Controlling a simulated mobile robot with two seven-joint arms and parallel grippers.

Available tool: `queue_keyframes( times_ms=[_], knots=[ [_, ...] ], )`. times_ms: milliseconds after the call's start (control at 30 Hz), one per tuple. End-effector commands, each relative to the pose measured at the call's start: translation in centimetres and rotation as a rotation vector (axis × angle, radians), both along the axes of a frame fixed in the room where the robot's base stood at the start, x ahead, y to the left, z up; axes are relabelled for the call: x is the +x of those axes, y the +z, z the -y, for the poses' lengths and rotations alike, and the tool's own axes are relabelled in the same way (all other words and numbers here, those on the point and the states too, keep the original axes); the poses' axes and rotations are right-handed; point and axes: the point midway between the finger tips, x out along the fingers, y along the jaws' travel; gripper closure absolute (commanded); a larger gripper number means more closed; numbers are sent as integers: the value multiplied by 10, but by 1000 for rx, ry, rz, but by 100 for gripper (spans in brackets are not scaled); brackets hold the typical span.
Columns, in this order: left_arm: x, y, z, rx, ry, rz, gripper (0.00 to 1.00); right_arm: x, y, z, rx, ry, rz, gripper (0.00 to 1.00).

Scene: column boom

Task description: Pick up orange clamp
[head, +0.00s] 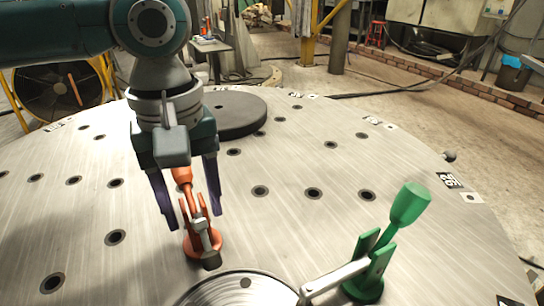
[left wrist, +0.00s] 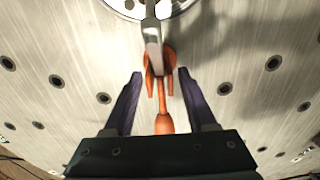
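The orange clamp (head: 201,240) stands on the round metal table (head: 290,150), with its orange handle upright and a grey arm reaching toward the front. My left gripper (head: 195,220) points down over it, with its two dark fingers apart on either side of the clamp. In the left wrist view the orange clamp (left wrist: 163,118) lies between the open fingers of my left gripper (left wrist: 160,75), with a gap on each side. The handle's upper end is partly hidden by the gripper body in the head view. My right gripper is not in view.
A green clamp (head: 375,265) with a grey arm stands to the right on the table. A round metal disc (head: 240,292) lies at the front. A dark grey disc (head: 232,113) lies behind my gripper. The table's middle right is clear, with several holes.

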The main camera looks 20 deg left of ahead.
Motion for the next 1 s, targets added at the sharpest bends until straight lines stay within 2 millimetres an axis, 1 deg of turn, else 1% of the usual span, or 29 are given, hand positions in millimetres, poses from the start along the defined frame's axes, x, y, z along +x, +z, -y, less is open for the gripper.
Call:
queue_keyframes(
  times_ms=[33, 67, 467, 500, 867, 967, 1000],
  knots=[
    [0, 0, 0, 0, 0, 0, 50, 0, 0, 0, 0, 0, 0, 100],
    [0, 0, 0, 0, 0, 0, 53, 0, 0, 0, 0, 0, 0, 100],
    [0, 0, 0, 1, 0, -1, 98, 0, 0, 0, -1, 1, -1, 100],
    [0, 0, 0, 1, 0, -1, 100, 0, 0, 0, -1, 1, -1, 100],
    [0, 1, 0, -1, 0, 1, 100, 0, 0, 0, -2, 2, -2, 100],
    [1, 7, 0, -1, 1, 2, 100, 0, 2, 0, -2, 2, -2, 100],
    [1, 11, 0, -1, 1, 2, 100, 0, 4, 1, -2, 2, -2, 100]
  ],
)
